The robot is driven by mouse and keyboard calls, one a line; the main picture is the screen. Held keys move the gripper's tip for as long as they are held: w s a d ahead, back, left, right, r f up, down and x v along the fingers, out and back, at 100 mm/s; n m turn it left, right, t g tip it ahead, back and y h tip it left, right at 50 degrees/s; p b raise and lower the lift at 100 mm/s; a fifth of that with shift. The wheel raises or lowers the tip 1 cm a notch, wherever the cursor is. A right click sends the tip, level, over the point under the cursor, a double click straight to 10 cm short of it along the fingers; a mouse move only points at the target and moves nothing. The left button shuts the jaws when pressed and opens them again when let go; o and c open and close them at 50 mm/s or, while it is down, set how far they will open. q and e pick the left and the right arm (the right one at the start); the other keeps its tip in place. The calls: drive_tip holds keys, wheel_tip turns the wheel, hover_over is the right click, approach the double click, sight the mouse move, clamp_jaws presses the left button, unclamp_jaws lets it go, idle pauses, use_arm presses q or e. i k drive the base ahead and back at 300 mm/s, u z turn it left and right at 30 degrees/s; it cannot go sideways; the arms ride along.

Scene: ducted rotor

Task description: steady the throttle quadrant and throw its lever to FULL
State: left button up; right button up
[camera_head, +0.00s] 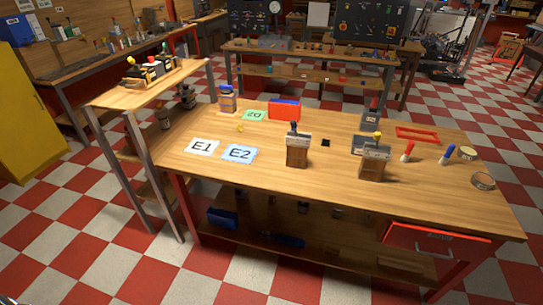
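I cannot tell for certain which thing is the throttle quadrant. A wooden block with a grey top and a small yellow knob (374,160) stands upright on the right half of the wooden table (250,175). A similar block with a grey top and a dark upright handle (297,150) stands near the table's middle. No FULL mark is readable. Neither of my grippers is in view.
Cards marked E1 (202,147) and E2 (239,153) lie at left, a green card (254,115) behind. A red-and-blue box (284,110), red frame (417,135) and round tins (483,181) are also there. A side stand (110,97) adjoins the table. The front left tabletop is clear.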

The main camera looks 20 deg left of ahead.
sight(293, 123)
drive_tip(key=k, duration=0.7)
drive_tip(key=u, duration=0.9)
drive_tip(key=i, duration=1.35)
drive_tip(key=z, duration=0.4)
